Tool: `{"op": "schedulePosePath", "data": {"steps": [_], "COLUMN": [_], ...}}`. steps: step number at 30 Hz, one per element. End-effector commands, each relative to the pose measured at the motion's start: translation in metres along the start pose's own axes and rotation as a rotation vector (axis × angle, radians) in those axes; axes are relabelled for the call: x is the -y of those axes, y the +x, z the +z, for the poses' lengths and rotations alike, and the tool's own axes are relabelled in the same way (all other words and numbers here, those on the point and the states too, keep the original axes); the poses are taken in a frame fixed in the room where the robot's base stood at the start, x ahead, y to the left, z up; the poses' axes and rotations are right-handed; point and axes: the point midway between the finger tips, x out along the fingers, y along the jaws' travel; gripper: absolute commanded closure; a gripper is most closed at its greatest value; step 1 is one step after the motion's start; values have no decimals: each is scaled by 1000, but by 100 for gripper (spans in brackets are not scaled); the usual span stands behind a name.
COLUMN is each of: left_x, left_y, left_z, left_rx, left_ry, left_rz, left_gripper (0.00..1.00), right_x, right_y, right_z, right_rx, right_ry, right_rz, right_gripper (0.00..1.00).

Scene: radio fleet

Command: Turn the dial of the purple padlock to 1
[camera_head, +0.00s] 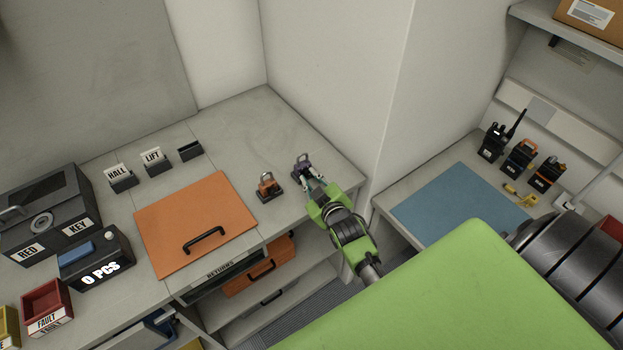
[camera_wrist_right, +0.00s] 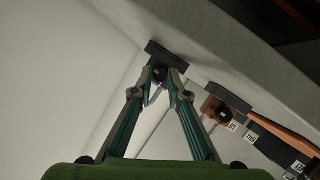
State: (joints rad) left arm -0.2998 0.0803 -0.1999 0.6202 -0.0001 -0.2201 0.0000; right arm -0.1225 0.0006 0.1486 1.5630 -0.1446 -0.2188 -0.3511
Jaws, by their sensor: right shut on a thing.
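The purple padlock (camera_head: 301,163) stands upright at the right end of the counter, near the wall. My right gripper (camera_head: 308,179) reaches it from the front and is shut on its dial. In the right wrist view the padlock (camera_wrist_right: 157,50) is dark, and the fingertips of the right gripper (camera_wrist_right: 160,74) close around its round black dial. The number on the dial is too small to read. An orange padlock (camera_head: 268,184) stands just left of it, and it also shows in the right wrist view (camera_wrist_right: 219,106). My left gripper is not in view.
An orange panel with a black handle (camera_head: 196,222) lies left of the padlocks. Small HALL (camera_head: 119,177) and LIFT (camera_head: 155,162) holders stand behind it. A blue mat (camera_head: 459,203) and several radios (camera_head: 518,157) are on the right-hand counter.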

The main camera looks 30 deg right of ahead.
Motion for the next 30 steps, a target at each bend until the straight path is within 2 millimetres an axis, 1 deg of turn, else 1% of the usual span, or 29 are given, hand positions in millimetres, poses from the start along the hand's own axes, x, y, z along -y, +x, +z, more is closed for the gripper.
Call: {"op": "schedulePosePath", "data": {"steps": [9,23,24,26,30], "left_x": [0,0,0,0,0], "left_y": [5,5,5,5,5], "left_z": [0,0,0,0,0], "left_rx": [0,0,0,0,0], "left_ry": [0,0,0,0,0], "left_rz": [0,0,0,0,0], "left_gripper": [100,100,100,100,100], "right_x": [2,1,1,1,1], "right_y": [0,0,0,0,0], "right_z": [1,1,1,1,1], "right_rx": [1,1,2,1,1], "right_ry": [-93,-106,-106,-106,-106], "right_rz": [38,44,44,44,44], "right_gripper": [100,100,82,68,68]}}
